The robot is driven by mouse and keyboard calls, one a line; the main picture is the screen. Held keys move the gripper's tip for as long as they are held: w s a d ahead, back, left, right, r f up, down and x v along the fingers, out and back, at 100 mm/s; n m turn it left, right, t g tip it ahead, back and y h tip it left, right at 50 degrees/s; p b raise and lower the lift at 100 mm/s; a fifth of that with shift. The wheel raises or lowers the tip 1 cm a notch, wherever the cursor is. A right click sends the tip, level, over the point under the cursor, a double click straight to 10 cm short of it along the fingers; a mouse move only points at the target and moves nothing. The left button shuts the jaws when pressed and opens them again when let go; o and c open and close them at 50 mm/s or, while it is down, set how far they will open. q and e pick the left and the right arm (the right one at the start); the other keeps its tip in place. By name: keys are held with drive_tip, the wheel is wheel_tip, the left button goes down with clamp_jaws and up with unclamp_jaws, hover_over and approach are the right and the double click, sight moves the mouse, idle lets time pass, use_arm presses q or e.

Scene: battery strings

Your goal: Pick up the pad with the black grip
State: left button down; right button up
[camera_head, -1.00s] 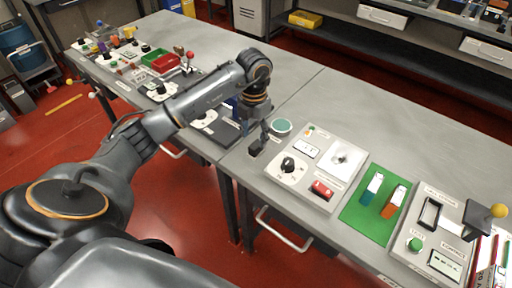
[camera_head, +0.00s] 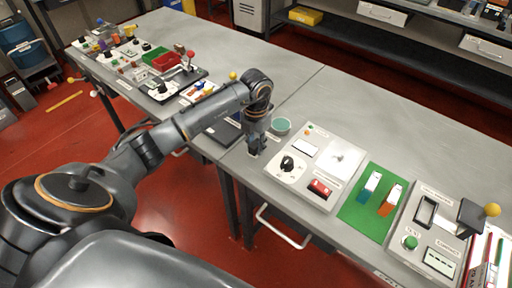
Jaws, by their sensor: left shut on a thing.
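My left gripper (camera_head: 257,147) reaches down to the bench beside the teal round dish and is shut on the pad with the black grip. The pad and its grip are small and mostly hidden by the fingers, so I cannot tell whether the pad touches the bench. My right gripper is not in view.
A teal round dish (camera_head: 281,127) stands just right of the gripper. A grey panel (camera_head: 325,150) with a dial and red switch, a green mat (camera_head: 352,212) with two blocks, and another panel (camera_head: 410,225) lie further right. The far bench surface (camera_head: 400,125) is clear.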

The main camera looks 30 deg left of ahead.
sight(256, 144)
use_arm(q)
drive_tip(key=shift+r, duration=0.15)
drive_tip(key=shift+r+b, duration=0.2)
drive_tip(key=shift+b, duration=0.15)
wheel_tip(256, 144, up, 3)
drive_tip(key=shift+s+d+f+b, duration=0.1)
drive_tip(key=shift+b, duration=0.65)
drive_tip(key=s+d+r+b, duration=0.1)
drive_tip(key=s+d+r, duration=0.8)
drive_tip(key=s, duration=0.1)
drive_tip(key=shift+s+r, duration=0.25)
drive_tip(key=shift+r, duration=0.05)
